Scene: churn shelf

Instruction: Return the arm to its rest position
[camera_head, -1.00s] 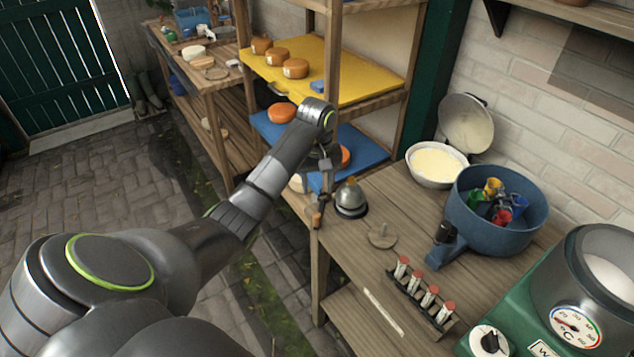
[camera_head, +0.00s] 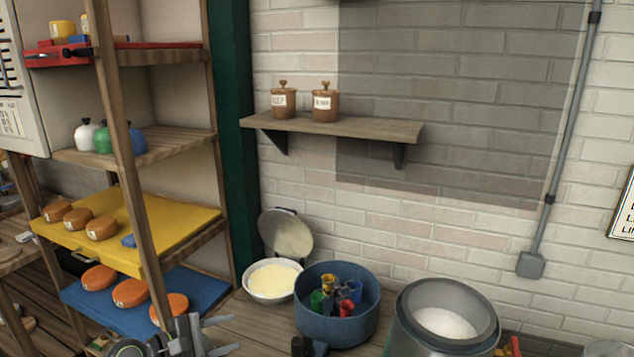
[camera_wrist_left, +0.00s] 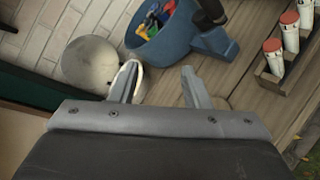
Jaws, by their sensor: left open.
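My left gripper (camera_head: 212,336) shows at the bottom edge of the head view, in front of the shelf unit's lower right corner and above the worktop. In the left wrist view its two fingers (camera_wrist_left: 160,85) are apart with nothing between them. Most of my left arm is below the head view's frame. My right gripper is not in view.
A blue pot (camera_head: 338,324) with colourful items, a white bowl (camera_head: 272,283) and a metal vessel (camera_head: 445,325) stand on the worktop. Shelves with orange cheeses (camera_head: 131,292) are left. A wall shelf (camera_head: 345,127) holds two brown jars. Red-capped tubes (camera_wrist_left: 288,35) stand in a rack.

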